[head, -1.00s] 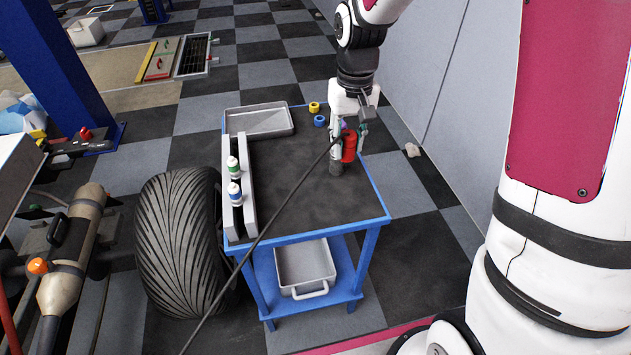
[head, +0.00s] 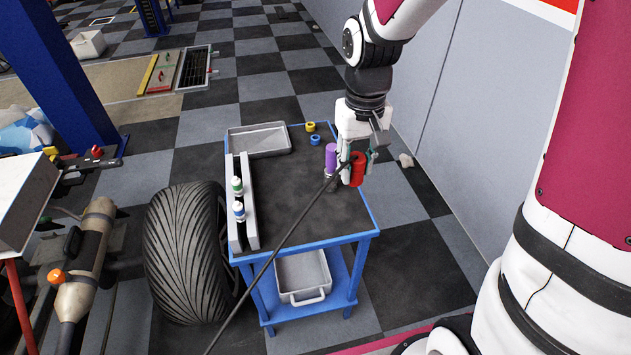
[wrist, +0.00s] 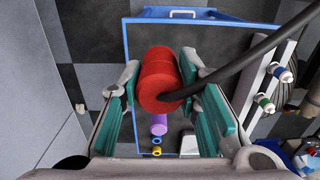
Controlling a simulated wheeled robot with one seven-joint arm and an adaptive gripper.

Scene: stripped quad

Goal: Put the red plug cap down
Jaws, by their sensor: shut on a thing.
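The red plug cap (head: 358,168) is a red cylinder in my gripper (head: 357,160), over the right side of the blue cart's dark top (head: 285,205). In the wrist view the red plug cap (wrist: 158,75) sits between the two green-padded fingers (wrist: 160,100), which are shut on it. A black cable (head: 275,255) runs from the lower left up to my gripper; in the wrist view the cable (wrist: 235,72) meets or crosses the cap's right side. I cannot tell whether the cap touches the cart top.
A purple cylinder (head: 331,157) stands just left of my gripper. Yellow (head: 310,126) and blue (head: 315,140) rings and a grey tray (head: 260,141) are at the back. The middle and front are clear except for the cable.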

